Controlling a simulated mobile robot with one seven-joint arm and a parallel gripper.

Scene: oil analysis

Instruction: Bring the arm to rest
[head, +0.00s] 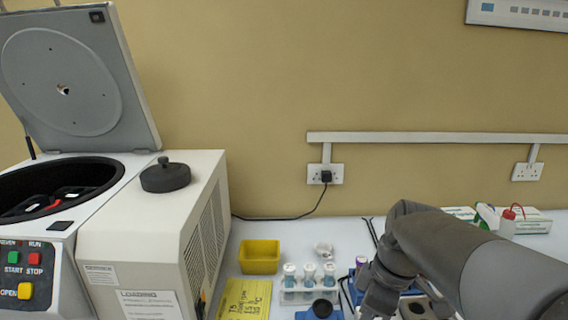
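My arm (490,262) reaches in from the lower right in the head view. Its dark grey wrist part (398,250) bends down over the bench, and its end runs to the bottom edge of the picture. I cannot make out any gripper fingers, so I cannot see whether my gripper holds anything. The arm hides part of the bench and the things behind it.
A centrifuge (205,190) stands at the left, lid (75,75) raised. On the bench are a yellow tray (259,257), a yellow note (243,299), a white rack (300,296) with capped tubes, and boxes (533,222) at the right. The wall (250,100) is behind.

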